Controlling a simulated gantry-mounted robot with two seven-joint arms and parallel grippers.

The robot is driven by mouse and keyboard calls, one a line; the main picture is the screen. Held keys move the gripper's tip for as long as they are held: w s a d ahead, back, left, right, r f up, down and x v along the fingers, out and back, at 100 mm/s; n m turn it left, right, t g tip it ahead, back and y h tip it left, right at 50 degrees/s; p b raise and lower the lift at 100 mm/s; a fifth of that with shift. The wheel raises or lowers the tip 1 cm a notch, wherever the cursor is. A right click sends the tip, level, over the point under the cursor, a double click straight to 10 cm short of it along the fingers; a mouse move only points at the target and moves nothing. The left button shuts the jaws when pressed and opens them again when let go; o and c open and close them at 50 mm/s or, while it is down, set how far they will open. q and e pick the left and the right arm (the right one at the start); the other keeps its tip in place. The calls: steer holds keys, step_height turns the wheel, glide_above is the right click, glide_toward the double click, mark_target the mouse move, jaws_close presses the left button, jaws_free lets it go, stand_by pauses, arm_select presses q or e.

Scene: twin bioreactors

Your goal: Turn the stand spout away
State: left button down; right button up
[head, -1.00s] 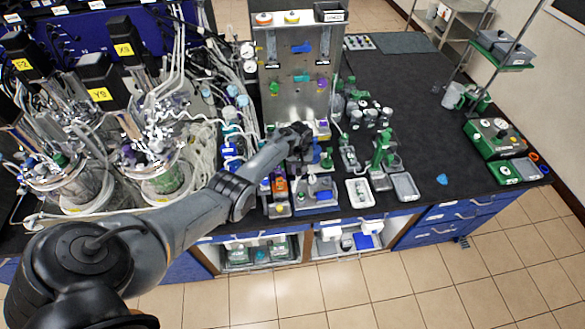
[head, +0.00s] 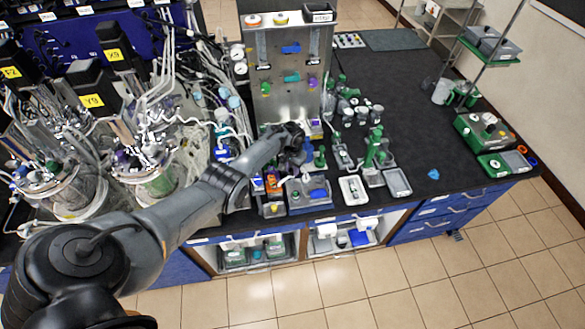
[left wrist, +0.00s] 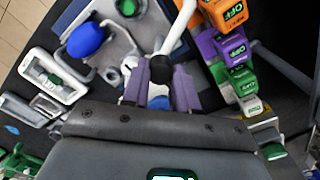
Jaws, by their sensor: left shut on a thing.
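In the left wrist view, a white tube-like spout (left wrist: 182,28) with a dark end runs down to between my left gripper's fingers (left wrist: 160,88). The gripper is shut on it. In the head view my left gripper (head: 292,140) is over the small stations near the bench's front edge, and the spout is too small and covered to make out there. A grey stand tray (left wrist: 105,18) lies beneath, with a blue rounded part (left wrist: 87,39) beside the spout. The spout's exact grip point is partly hidden by the fingers. My right gripper is not in view.
Orange, purple and green blocks marked OFF (left wrist: 232,45) stand close on the right in the wrist view. A white-rimmed tray (left wrist: 52,75) lies to the left. In the head view, glass reactors (head: 155,180) stand left and a steel panel (head: 290,80) behind. The bench's right part (head: 410,110) is largely clear.

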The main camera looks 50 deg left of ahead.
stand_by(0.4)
arm_select(q)
steer(key=c, duration=0.9)
jaws_free()
steer(key=shift+o, duration=0.2)
steer(key=shift+r, duration=0.1)
step_height(320, 180, up, 11)
steer(key=p, duration=0.3)
steer(key=shift+f+p, duration=0.2)
steer(key=shift+p, duration=0.1)
